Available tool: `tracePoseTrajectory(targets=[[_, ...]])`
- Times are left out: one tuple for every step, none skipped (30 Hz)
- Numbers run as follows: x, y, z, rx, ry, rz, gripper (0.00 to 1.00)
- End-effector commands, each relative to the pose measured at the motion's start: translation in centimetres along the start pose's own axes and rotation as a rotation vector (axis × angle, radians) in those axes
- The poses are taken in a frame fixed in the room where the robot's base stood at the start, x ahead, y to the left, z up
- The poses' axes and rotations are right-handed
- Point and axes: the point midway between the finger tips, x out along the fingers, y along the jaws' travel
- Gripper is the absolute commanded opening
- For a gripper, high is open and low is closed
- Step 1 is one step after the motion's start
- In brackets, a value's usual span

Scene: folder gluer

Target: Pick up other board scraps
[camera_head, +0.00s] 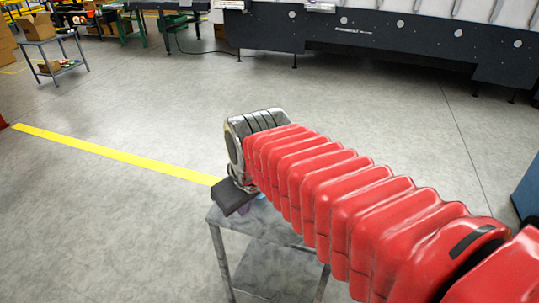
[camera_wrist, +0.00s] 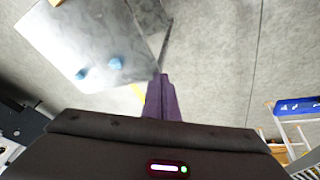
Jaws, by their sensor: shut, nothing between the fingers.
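My gripper (camera_wrist: 160,78) has purple fingers that are closed together with nothing between them. In the head view my gripper (camera_head: 243,209) is at the end of my red-sleeved arm, over or beside a small grey metal table (camera_head: 280,262). No board scrap is clearly visible.
Open grey floor lies around, with a yellow line (camera_head: 110,153) left of the small table. A cart (camera_head: 55,53) with a cardboard box (camera_head: 37,26) stands at the far left. A long dark machine (camera_head: 380,40) runs across the back. A blue object (camera_head: 527,190) is at the right edge.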

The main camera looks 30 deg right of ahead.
Motion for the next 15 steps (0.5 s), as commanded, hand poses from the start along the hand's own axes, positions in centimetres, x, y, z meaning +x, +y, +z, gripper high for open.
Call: tracePoseTrajectory(targets=[[-0.5,-1.0,0.4,0.013,0.020,-0.005,0.00],[-0.8,-1.5,0.7,0.026,0.030,-0.007,0.00],[-1.1,-2.1,1.1,0.042,0.043,-0.012,0.00],[-1.3,-2.6,1.4,0.054,0.051,-0.016,0.00],[-1.5,-3.1,1.6,0.066,0.061,-0.020,0.00],[-1.7,-3.6,2.0,0.082,0.072,-0.025,0.00],[-1.8,-4.0,2.3,0.093,0.079,-0.029,0.00],[-2.0,-4.4,2.5,0.103,0.087,-0.033,0.00],[-2.1,-4.8,2.8,0.116,0.094,-0.038,0.00],[-2.2,-5.0,3.0,0.124,0.099,-0.041,0.00],[-2.3,-5.2,3.2,0.130,0.104,-0.044,0.00],[-2.3,-5.4,3.3,0.139,0.108,-0.047,0.00],[-2.4,-5.5,3.4,0.143,0.111,-0.049,0.00],[-2.4,-5.6,3.5,0.147,0.112,-0.050,0.00],[-2.4,-5.7,3.6,0.150,0.113,-0.052,0.00]])
